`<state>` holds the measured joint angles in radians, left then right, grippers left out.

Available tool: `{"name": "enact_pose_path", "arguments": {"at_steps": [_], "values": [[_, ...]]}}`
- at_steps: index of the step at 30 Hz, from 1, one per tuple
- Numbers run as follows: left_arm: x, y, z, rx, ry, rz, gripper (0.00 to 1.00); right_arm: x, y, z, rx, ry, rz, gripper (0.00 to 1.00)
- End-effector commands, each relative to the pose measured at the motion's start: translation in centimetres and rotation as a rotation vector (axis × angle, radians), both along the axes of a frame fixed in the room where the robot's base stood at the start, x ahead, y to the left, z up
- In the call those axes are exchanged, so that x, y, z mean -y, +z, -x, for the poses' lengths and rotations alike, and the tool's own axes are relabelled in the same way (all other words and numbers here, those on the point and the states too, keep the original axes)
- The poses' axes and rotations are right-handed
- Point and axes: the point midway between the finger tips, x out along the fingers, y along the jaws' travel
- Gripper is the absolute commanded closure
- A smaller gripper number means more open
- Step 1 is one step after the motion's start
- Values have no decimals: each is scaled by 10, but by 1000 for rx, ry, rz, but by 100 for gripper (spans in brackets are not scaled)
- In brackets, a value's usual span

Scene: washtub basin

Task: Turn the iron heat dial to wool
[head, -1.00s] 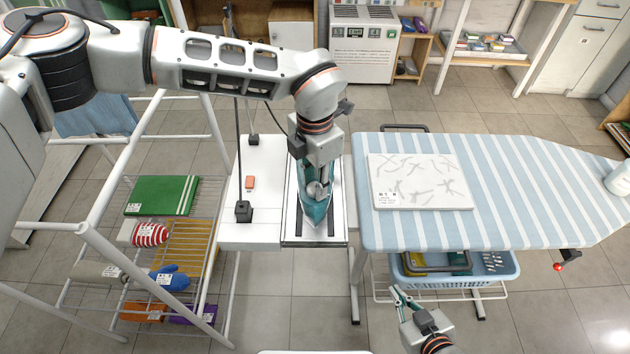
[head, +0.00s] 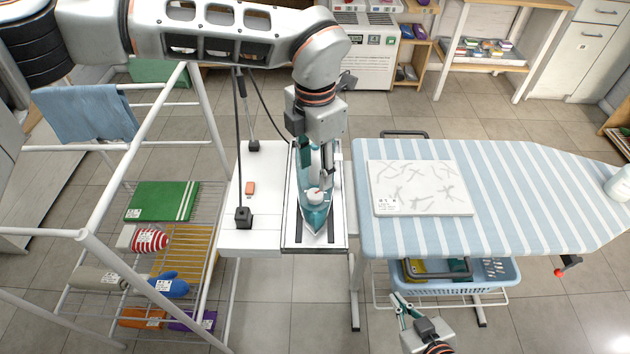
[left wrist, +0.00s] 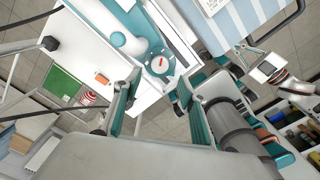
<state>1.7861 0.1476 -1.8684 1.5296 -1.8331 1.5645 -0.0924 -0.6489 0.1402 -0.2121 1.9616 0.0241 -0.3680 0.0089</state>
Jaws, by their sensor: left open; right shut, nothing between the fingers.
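The teal and white iron (head: 316,217) rests on a white stand, its tip toward the front. The setting labels are too small to read. My left gripper (head: 319,172) is open above the iron, just behind the dial and apart from it. In the left wrist view, its two teal fingers (left wrist: 155,88) are spread, with the dial just beyond them. My right gripper (head: 402,302) is shut and empty, low at the front, beside the laundry basket.
A blue basket (head: 490,272) sits below. A drying rack (head: 95,245) stands left. An orange block (head: 250,188) lies on the stand (head: 262,225).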

Motion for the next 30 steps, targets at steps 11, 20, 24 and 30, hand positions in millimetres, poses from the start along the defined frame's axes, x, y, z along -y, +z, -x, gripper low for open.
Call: {"name": "enact_pose_path", "arguments": {"at_steps": [11,20,24,30], "values": [[0,47,0,1,0,0,59,0,0,0,1,0,-1,100],[0,49,0,0,0,0,59,-1,0,0,1,0,-1,100],[0,49,0,0,0,0,59,-1,0,0,1,0,-1,100],[0,49,0,0,0,0,59,-1,1,-1,3,-1,-3,100]]}}
